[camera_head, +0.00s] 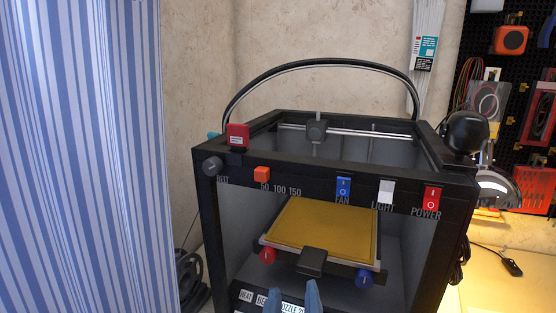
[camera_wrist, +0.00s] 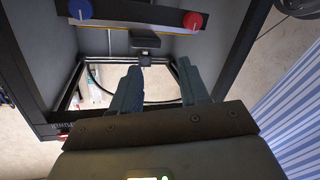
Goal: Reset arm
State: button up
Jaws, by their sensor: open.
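My gripper (camera_head: 292,299) shows at the bottom edge of the head view, with only its blue-grey fingertips in the frame. It is in front of the 3D printer (camera_head: 222,176), low and below the print bed (camera_head: 320,233). In the wrist view my gripper (camera_wrist: 160,88) is open, its two fingers apart with nothing between them. The printer's frame (camera_wrist: 33,85) surrounds the fingers in that view, which looks upside down. The rest of my arm is hidden in the head view.
The printer has a red knob (camera_head: 267,255), a blue knob (camera_head: 364,279) and a dark tab (camera_head: 312,262) at the bed's front. An orange slider (camera_head: 262,174) and several switches line the top bar. A striped curtain (camera_head: 85,150) stands left; a lamp (camera_head: 468,131) stands right.

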jog(key=s+d+f+n+g+y, duration=0.2)
jog(key=s+d+f+g+y, duration=0.1)
jog(key=s+d+f, duration=1.05)
jog(key=s+d+r+m, duration=0.2)
jog(key=s+d, duration=0.1)
jog(key=s, duration=0.6)
jog(key=s+d+r+m+h, duration=0.1)
jog(key=s+d+r+m, duration=0.1)
jog(key=s, duration=0.8)
jog(key=shift+d+r+m+t+h, duration=0.15)
jog(key=shift+d+m+t+h, duration=0.2)
jog(key=shift+d, duration=0.3)
dwell(0.5)
